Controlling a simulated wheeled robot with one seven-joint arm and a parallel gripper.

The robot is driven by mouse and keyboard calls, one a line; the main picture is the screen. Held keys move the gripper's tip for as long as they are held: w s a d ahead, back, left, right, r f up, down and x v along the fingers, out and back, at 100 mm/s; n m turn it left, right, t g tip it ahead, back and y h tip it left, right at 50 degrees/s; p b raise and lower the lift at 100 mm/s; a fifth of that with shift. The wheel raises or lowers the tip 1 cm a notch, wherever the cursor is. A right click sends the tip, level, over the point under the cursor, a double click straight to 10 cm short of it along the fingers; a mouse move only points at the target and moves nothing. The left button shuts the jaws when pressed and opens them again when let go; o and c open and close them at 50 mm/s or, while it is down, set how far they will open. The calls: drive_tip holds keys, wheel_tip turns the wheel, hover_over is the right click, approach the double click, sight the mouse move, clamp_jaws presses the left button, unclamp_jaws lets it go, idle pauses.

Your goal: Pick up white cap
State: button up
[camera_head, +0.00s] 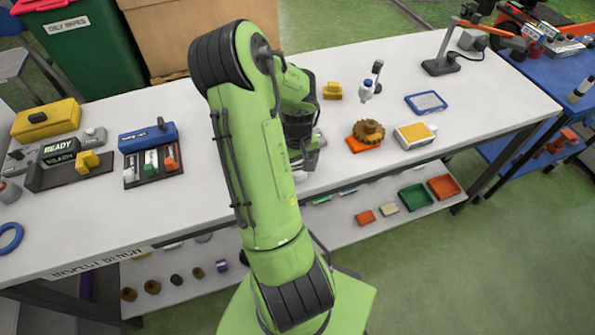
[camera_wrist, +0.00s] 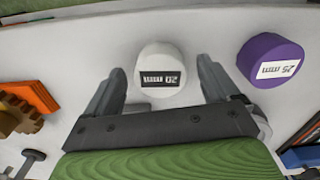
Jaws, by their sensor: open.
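The white cap (camera_wrist: 158,62) stands on the bench in the wrist view, with a dark label reading "20 mm" upside down on its face. My gripper (camera_wrist: 162,84) is open, one finger on each side of the cap. The fingers look apart from the cap, with a gap on both sides; the height between them is hard to tell. In the head view my gripper (camera_head: 303,155) is low over the bench, and my arm hides most of the area around it, so the cap cannot be made out clearly there.
A purple cap (camera_wrist: 272,60) labelled "25 mm" stands close to the right finger. A brown gear (camera_head: 368,132) on an orange block (camera_head: 362,146) lies to the other side. A yellow-topped white box (camera_head: 415,135) and a blue tray (camera_head: 426,103) are farther right. The bench front edge is near.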

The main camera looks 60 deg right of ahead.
drive_tip(key=shift+f, duration=0.45)
drive_tip(key=shift+r, duration=0.1)
drive_tip(key=c, duration=1.1)
